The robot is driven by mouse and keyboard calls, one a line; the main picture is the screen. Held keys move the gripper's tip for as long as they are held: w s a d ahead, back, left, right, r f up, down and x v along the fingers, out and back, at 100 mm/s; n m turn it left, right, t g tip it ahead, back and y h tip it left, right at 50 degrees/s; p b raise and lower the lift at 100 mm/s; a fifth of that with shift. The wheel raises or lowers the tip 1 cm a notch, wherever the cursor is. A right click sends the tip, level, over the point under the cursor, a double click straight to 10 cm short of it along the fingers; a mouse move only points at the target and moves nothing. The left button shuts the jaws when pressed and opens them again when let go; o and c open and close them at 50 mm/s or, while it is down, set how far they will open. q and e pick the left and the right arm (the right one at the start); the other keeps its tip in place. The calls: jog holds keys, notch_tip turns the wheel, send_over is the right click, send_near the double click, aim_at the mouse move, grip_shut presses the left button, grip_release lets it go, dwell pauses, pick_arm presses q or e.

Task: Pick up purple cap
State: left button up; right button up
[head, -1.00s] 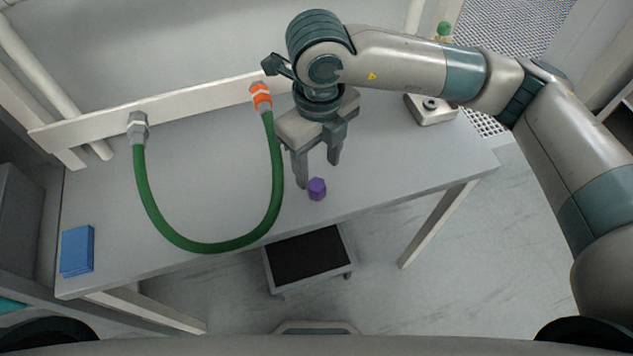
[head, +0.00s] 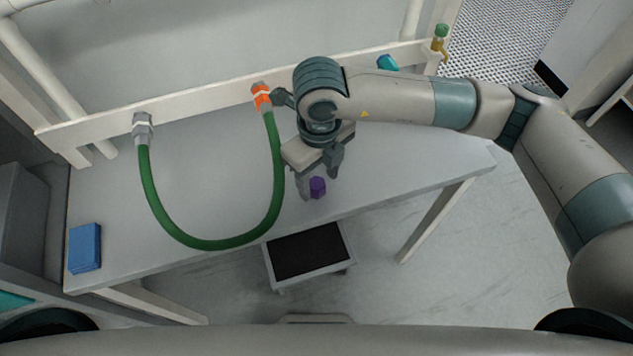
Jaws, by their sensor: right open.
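The small purple cap (head: 318,187) stands on the grey table near its front edge, right of the green hose. My right gripper (head: 319,185) points down over it, open. One finger is at the left of the cap and the other is behind and to the right of it. I cannot tell whether either finger touches the cap. My left gripper is out of view.
A green hose (head: 207,244) loops over the table from a grey fitting (head: 142,127) to an orange fitting (head: 262,97) on the back rail. A blue block (head: 85,248) lies at the table's left. A black-topped step (head: 308,251) stands on the floor in front.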

aim_at(319, 185)
jog(key=f, duration=0.1)
jog(key=f+p, duration=0.1)
jog(key=f, duration=0.1)
jog(key=shift+w+d, duration=0.1)
jog(key=shift+w, duration=0.1)
jog(key=shift+f, duration=0.4)
jog(key=c, duration=1.3)
jog(key=shift+o, duration=0.2)
jog(key=shift+r, duration=0.15)
